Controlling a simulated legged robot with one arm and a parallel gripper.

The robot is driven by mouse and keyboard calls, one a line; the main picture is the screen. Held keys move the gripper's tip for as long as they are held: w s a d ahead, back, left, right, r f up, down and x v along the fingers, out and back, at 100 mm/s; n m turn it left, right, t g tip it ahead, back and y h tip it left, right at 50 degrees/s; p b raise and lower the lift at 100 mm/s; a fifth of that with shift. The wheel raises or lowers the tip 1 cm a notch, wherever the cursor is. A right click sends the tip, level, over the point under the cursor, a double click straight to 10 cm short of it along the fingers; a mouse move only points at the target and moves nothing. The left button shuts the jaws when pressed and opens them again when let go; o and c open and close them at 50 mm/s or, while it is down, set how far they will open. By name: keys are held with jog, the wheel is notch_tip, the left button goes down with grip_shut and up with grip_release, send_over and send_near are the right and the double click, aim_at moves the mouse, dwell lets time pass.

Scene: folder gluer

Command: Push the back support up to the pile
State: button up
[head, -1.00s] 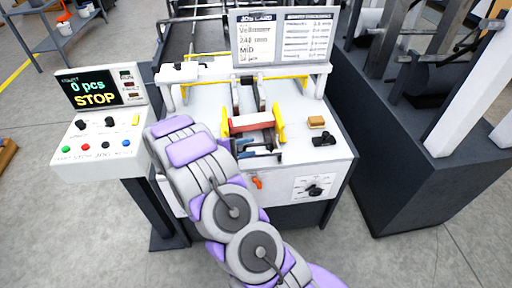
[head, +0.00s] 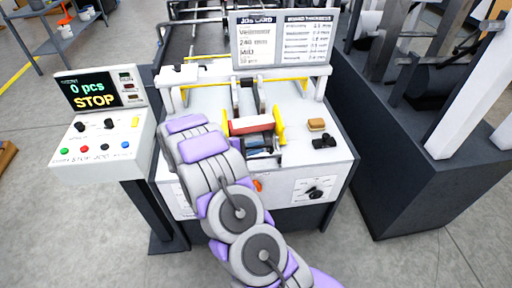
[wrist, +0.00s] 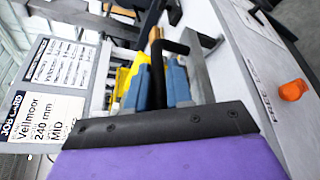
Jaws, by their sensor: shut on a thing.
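The pile (head: 251,125), with red and white showing, lies between two yellow side guides on the machine's white table. My gripper (head: 258,146) is low at the near side of the pile, partly hidden by my arm. In the wrist view its blue fingers (wrist: 161,82) are shut on a black bent bar (wrist: 172,46), which appears to be part of the back support. The rest of the support is mostly hidden by my gripper. I cannot tell whether the support touches the pile.
A tan block (head: 317,124) and a black clamp (head: 324,142) sit right of the pile. A job card board (head: 284,38) stands behind. The control panel (head: 103,135) reads 0 pcs, STOP, at left. An orange knob (wrist: 293,90) is on the machine's front.

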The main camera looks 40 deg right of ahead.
grip_shut()
jog(key=shift+w+d, duration=0.1)
jog(key=w+d+p, duration=0.3)
jog(key=w+d, duration=0.1)
jog(key=w, duration=0.2)
jog(key=shift+w+p, duration=0.3)
jog(key=o, duration=0.6)
grip_release()
jog(key=shift+o, duration=0.2)
